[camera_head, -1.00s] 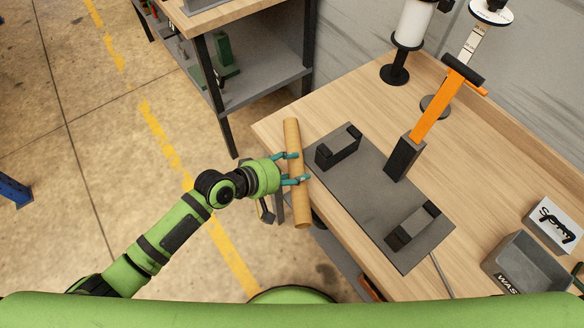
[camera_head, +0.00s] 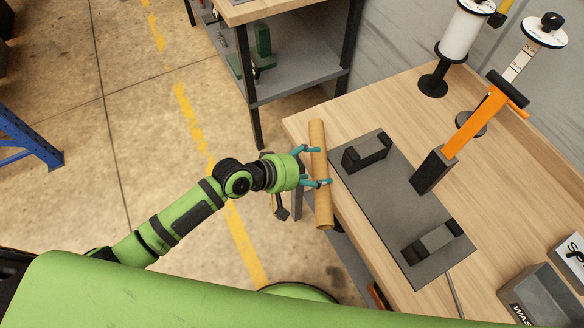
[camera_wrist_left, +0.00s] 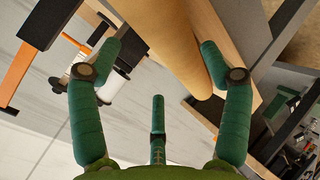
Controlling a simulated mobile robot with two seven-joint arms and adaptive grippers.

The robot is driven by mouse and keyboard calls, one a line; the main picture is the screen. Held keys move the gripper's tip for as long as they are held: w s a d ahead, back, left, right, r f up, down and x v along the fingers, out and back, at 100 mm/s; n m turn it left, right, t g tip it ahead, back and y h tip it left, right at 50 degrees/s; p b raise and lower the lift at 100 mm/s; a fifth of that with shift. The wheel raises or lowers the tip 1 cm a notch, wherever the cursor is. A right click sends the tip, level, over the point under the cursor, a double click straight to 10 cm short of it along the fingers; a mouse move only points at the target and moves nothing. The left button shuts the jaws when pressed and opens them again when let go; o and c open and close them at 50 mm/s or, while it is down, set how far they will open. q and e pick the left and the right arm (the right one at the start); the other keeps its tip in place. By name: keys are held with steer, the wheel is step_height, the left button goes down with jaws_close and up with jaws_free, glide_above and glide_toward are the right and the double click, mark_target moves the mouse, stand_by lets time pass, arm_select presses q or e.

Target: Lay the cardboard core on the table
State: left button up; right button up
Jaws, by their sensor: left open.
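The cardboard core (camera_head: 320,205), a long brown tube, lies along the left edge of the wooden table (camera_head: 303,126), its near end sticking out past the edge. My left gripper (camera_head: 320,166) is at the core's left side, with its teal fingers open and their tips at the tube. In the left wrist view, the core (camera_wrist_left: 168,40) passes between and beyond the spread fingers (camera_wrist_left: 160,65). Whether the fingers touch it is hard to tell. My right gripper is not in view.
A dark grey mat (camera_head: 385,200) with two black holders lies right of the core. An orange-handled tool (camera_head: 474,122) stands behind it. A white roll on a stand (camera_head: 461,40) is at the back. A grey bin (camera_head: 540,298) sits at the lower right.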

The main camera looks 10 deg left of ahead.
arm_select(q)
steer(key=v, duration=1)
steer(key=shift+s+r+b, duration=0.15)
steer(key=shift+s+b, duration=0.05)
steer(key=shift+b, duration=0.1)
